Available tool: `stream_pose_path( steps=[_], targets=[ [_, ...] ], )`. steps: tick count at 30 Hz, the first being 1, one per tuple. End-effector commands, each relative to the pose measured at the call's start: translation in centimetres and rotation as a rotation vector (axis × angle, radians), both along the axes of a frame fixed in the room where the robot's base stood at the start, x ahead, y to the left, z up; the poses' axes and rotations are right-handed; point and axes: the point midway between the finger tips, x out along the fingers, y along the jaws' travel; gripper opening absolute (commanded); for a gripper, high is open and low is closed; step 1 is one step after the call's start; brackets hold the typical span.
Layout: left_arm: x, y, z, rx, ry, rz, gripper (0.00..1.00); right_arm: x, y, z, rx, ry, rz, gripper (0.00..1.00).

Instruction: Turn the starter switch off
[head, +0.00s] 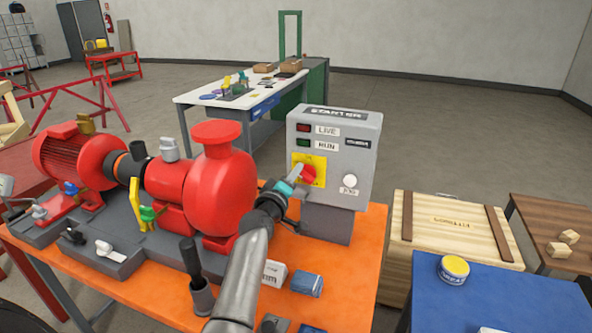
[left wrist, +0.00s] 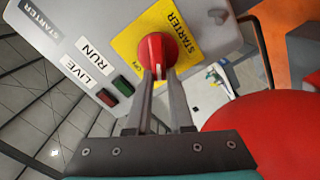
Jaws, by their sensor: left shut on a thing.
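The grey starter box (head: 357,136) stands at the right end of the orange bench, with LIVE and RUN lamps on its front. The starter switch is a red rotary knob (head: 309,174) on a yellow plate (head: 319,161). My left gripper (head: 291,181) reaches up to the knob from the lower left. In the left wrist view the two grey fingers (left wrist: 159,88) are shut on the lower part of the red knob (left wrist: 152,50), over its white mark. The RUN lamp is green and the LIVE lamp is dark red. My right gripper is not in view.
The red pump and motor (head: 217,185) fill the left of the orange bench (head: 345,285), close beside my left arm. A wooden crate (head: 402,215) and a blue table (head: 500,290) with a yellow-topped tin (head: 453,268) stand to the right.

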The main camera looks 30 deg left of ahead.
Motion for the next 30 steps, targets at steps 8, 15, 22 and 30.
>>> stream_pose_path(
  steps=[8, 15, 22, 30],
  targets=[
    [-0.1, 0.2, -0.6, -0.244, -0.056, 0.0, 0.0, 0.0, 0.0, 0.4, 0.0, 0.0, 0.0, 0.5],
    [-0.1, 0.3, -1.1, -0.403, -0.095, 0.0, 0.0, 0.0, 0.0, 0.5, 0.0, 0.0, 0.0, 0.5],
    [-0.1, 0.3, -1.3, -0.493, -0.116, 0.0, 0.0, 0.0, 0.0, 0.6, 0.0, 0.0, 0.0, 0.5],
    [-0.1, 0.3, -1.4, -0.53, -0.126, 0.0, 0.0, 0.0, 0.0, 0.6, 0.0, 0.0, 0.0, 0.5]
  ],
)
